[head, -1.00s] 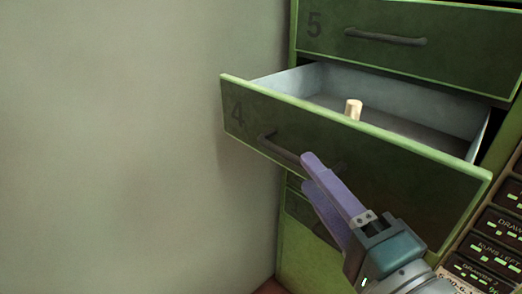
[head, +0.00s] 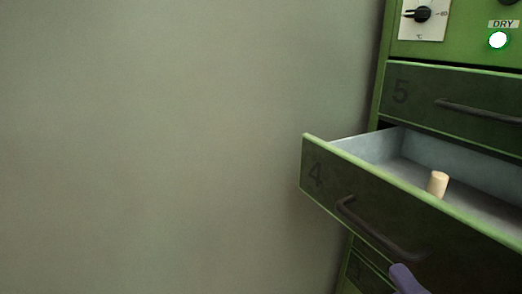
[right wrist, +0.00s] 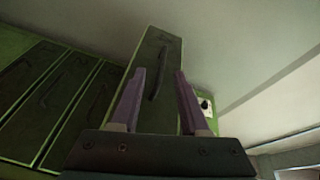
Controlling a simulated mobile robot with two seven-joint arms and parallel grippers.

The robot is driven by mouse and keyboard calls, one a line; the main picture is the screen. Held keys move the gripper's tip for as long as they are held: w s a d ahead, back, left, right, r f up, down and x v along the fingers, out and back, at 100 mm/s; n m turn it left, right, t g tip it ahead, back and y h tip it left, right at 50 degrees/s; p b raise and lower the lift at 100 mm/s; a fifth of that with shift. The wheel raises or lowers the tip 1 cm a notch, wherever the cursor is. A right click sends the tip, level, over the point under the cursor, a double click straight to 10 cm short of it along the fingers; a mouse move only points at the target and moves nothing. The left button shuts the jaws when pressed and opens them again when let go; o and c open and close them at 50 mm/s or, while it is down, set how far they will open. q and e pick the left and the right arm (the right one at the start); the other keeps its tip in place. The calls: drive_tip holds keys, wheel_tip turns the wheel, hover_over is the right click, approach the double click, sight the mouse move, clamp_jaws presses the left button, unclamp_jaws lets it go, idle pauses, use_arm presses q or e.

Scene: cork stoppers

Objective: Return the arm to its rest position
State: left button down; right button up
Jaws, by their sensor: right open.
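My right gripper shows in the right wrist view (right wrist: 160,73), its two purple fingers apart and nothing between them. In the head view only a purple fingertip (head: 404,278) shows at the bottom edge, in front of the drawer and below its handle. Drawer 4 (head: 325,188) is pulled open, with a dark bar handle (head: 375,229). A pale cork stopper (head: 437,184) stands upright inside it. In the right wrist view the drawer's front (right wrist: 172,55) is beyond the fingers, with the handle apart from them. My left gripper is out of view.
The green cabinet holds closed drawer 5 (head: 425,98) above the open one. A dial (head: 423,14) and a lit DRY lamp (head: 497,40) are higher up. A bare grey wall (head: 150,140) fills the left side.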

drive_tip(key=s+d+r+n+g+p, duration=0.2)
drive_tip(key=s+r+n+g+p, duration=1.1)
drive_tip(key=n+p, duration=0.25)
wheel_tip(320, 180, up, 35)
drive_tip(key=g+p, duration=0.1)
drive_tip(key=p, duration=3.5)
drive_tip(key=shift+w+f+n+h, duration=0.2)
drive_tip(key=shift+w+n+h, duration=0.05)
drive_tip(key=shift+n+h, duration=0.15)
